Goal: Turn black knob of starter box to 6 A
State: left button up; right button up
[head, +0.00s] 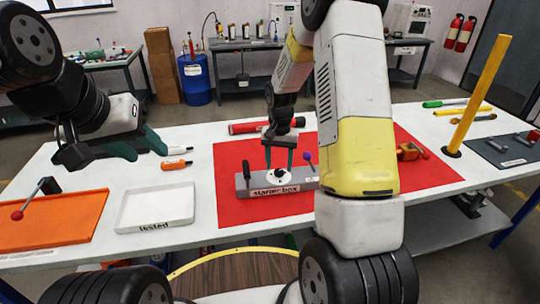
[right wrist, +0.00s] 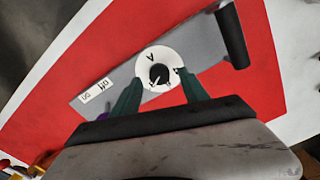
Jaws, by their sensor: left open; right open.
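The grey starter box (head: 251,186) lies on a red mat, its name label facing me. A white round dial (head: 270,176) with a black knob (head: 280,173) sits on its top. In the right wrist view the black knob (right wrist: 159,74) is at the middle of the dial (right wrist: 150,57); the dial marks are too small to read surely. My right gripper (head: 279,164) is open over the dial, one green finger on each side of the knob (right wrist: 160,76), with visible gaps. My left gripper (head: 137,147) is open and empty above the table at the left.
The box carries a black handle (right wrist: 233,35), an on/off label (right wrist: 97,91) and a purple-tipped lever (head: 307,156).

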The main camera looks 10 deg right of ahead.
jog(key=shift+f, duration=0.9)
grip_shut()
jog(key=shift+n, duration=0.5)
jog(key=n, duration=0.4)
jog(key=shift+n, duration=0.4)
jog(key=n, duration=0.5)
jog(key=shift+n, duration=0.7)
